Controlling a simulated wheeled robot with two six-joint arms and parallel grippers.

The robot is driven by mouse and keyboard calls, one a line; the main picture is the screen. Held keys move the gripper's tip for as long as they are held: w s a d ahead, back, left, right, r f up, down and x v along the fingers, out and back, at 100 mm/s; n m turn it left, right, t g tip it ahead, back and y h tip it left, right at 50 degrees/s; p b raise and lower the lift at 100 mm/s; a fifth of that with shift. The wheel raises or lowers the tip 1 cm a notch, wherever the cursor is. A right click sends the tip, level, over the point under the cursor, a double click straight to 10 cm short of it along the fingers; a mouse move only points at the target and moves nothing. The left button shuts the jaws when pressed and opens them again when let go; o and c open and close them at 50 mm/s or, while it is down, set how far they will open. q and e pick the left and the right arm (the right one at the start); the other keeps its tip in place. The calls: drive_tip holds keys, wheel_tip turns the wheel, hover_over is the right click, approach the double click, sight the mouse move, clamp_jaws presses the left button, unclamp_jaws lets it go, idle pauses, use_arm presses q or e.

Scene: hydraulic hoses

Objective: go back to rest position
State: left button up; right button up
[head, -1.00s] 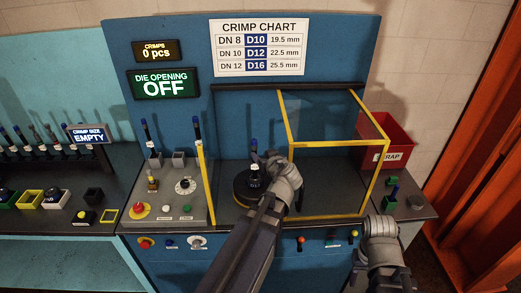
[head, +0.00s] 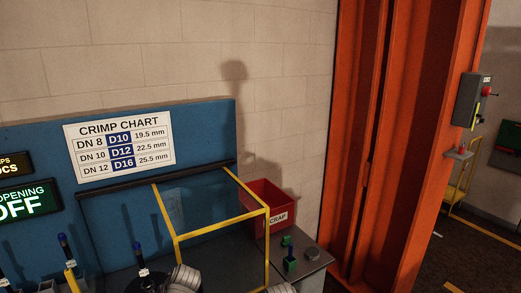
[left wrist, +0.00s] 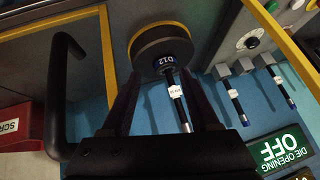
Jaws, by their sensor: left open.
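My left gripper (left wrist: 159,78) is open in the left wrist view, its two dark fingers apart. A round black die holder with a yellow rim (left wrist: 158,45) and a blue D12 label lies just past the fingertips; I see no grip on it. A dark rod with a white tag (left wrist: 176,93) shows between the fingers.
A yellow-framed clear guard (head: 205,205) stands close to my left arm. A red scrap bin (head: 268,205) and a side shelf (head: 312,262) are right of it. A black bar handle (left wrist: 62,95) is near the left finger. An orange column (head: 385,130) stands further right, with floor beyond.

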use_arm(q)
drive_tip(key=s+d+f+m+g+h+b, duration=0.1)
drive_tip(key=s+d+f+m, duration=0.1)
drive_tip(key=d, duration=0.5)
drive_tip(key=s+d+f+m+g+h+b, duration=0.1)
drive_tip(key=s+d+f+m+g+h, duration=0.1)
drive_tip(key=s+d, duration=0.5)
drive_tip(key=s+d+f+m+g+h+b, duration=0.1)
drive_tip(key=s+d+f+m, duration=0.3)
drive_tip(key=d, duration=0.5)
drive_tip(key=shift+s+f+m+g+h+b, duration=0.15)
drive_tip(key=shift+s+m+g+h+b, duration=0.3)
drive_tip(key=shift+m, duration=0.45)
drive_tip(key=shift+w, duration=0.1)
